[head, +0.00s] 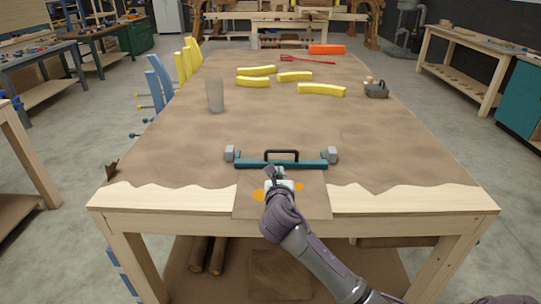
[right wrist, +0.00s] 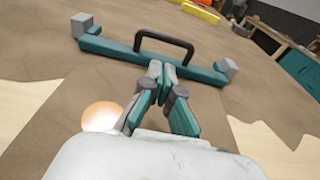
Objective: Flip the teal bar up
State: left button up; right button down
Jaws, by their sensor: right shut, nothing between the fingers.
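The teal bar (head: 252,163) lies low and level across the near part of the table, with a grey block at each end and a black handle (head: 282,153) on its far side. It also shows in the right wrist view (right wrist: 118,47), with the black handle (right wrist: 165,38) arching above it. My right gripper (head: 270,170) is at the near side of the bar, close to its middle. In the right wrist view its fingertips (right wrist: 160,68) are together and empty, just in front of the bar; I cannot tell whether they touch it. My left gripper is not in view.
Several yellow curved pieces (head: 320,90), a grey cylinder (head: 215,95), a red tool (head: 305,59) and an orange block (head: 326,49) stand farther back on the table (head: 260,120). Blue and yellow slats (head: 160,82) are along its left edge. The tabletop between is clear.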

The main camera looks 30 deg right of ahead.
jog(key=shift+s+d+r, duration=0.15)
jog(key=shift+s+r, duration=0.05)
jog(key=shift+s, duration=0.15)
jog(key=shift+w+d+f, duration=0.1)
jog(key=shift+w, duration=0.2)
send_near(280, 160)
jog(key=w, duration=0.1)
jog(key=w+d+r, duration=0.1)
jog(key=w+d, duration=0.1)
jog(key=shift+w+d+r, duration=0.1)
jog(key=shift+w+r, duration=0.25)
jog(key=shift+w, duration=0.05)
jog(key=shift+w+d, duration=0.15)
jog(key=shift+w, duration=0.15)
jog(key=shift+w+d, duration=0.1)
jog(key=shift+w, duration=0.05)
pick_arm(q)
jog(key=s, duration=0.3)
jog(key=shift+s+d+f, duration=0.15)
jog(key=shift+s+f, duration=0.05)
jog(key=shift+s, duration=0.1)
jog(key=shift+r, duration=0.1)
